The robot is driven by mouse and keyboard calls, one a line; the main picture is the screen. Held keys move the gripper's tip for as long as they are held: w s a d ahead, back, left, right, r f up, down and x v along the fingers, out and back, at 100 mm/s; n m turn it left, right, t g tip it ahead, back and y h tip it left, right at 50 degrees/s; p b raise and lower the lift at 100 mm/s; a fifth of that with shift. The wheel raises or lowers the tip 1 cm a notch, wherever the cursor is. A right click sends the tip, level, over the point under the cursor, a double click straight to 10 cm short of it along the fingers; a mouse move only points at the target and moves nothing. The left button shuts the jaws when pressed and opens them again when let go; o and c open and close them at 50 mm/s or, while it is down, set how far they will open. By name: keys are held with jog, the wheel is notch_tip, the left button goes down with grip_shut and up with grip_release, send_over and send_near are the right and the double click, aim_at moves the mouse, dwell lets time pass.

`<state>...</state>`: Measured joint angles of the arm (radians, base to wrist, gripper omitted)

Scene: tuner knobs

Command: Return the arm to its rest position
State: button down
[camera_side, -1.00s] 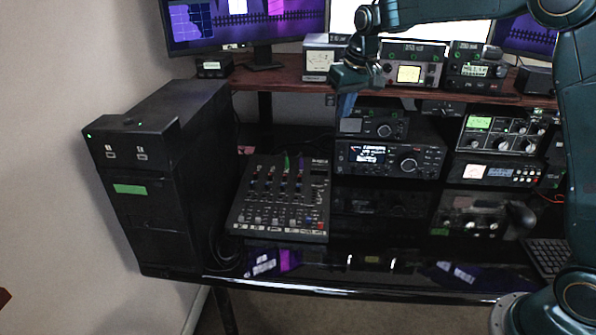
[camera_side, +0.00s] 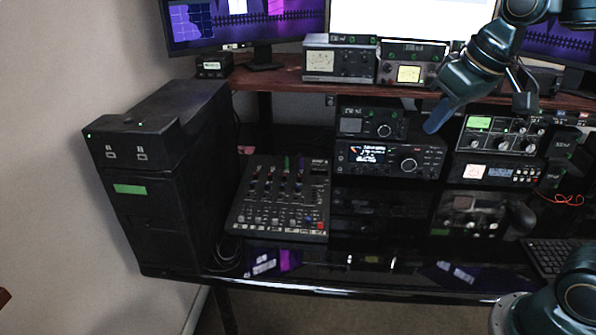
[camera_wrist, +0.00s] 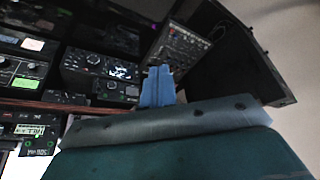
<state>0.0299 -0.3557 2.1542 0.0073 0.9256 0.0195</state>
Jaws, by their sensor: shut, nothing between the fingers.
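My gripper (camera_side: 432,126) is at the right of centre in the side view, above the desk and in front of the radios. Its blue fingers are together with nothing between them, pointing down and to the left. In the wrist view the fingers (camera_wrist: 158,87) stand side by side and closed. A radio with a lit display and a large knob (camera_side: 390,158) sits just below and left of the fingertips in the side view. I cannot tell the exact gap between them, but they look apart. My forearm comes in from the upper right.
A mixer (camera_side: 284,197) lies on the glossy black desk beside a black computer tower (camera_side: 150,180). A wooden shelf (camera_side: 283,79) carries more instruments and monitors. Another radio stack (camera_side: 500,136) stands at the right, with a keyboard (camera_side: 551,257) in front. The front desk strip is clear.

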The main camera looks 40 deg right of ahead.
jog(key=s+a+f, duration=0.1)
jog(key=s+f, duration=0.3)
jog(key=s, duration=0.7)
jog(key=shift+s+f+n+t, duration=0.2)
jog(key=shift+n+t, duration=0.1)
jog(key=shift+t, duration=0.1)
dwell(0.3)
